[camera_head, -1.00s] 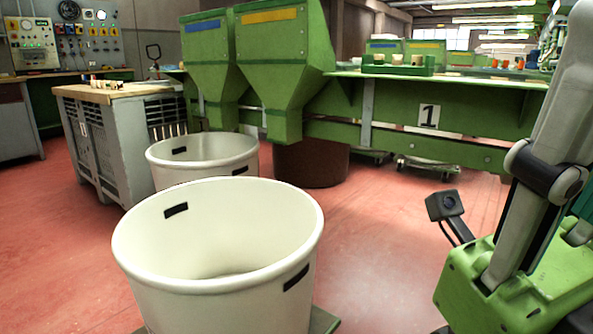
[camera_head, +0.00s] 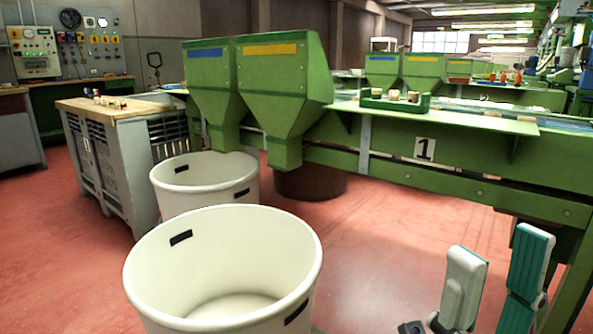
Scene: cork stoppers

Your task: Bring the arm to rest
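My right gripper (camera_head: 499,252) shows at the lower right edge, pointing up. One finger shows its grey back and the other its teal pad. The fingers stand apart with nothing between them, so it is open and empty. It is over the red floor side, right of the near white bin and in front of the green bench. The rest of my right arm is mostly below the picture. My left gripper is not in view.
A near white bin (camera_head: 140,262) looks empty, with a second white bin (camera_head: 205,205) behind it. Green hoppers (camera_head: 280,85) hang above. A green bench (camera_head: 465,188) carries a tray (camera_head: 380,103) with cork stoppers. A wooden-topped crate (camera_head: 115,170) stands left. Red floor (camera_head: 375,240) is clear.

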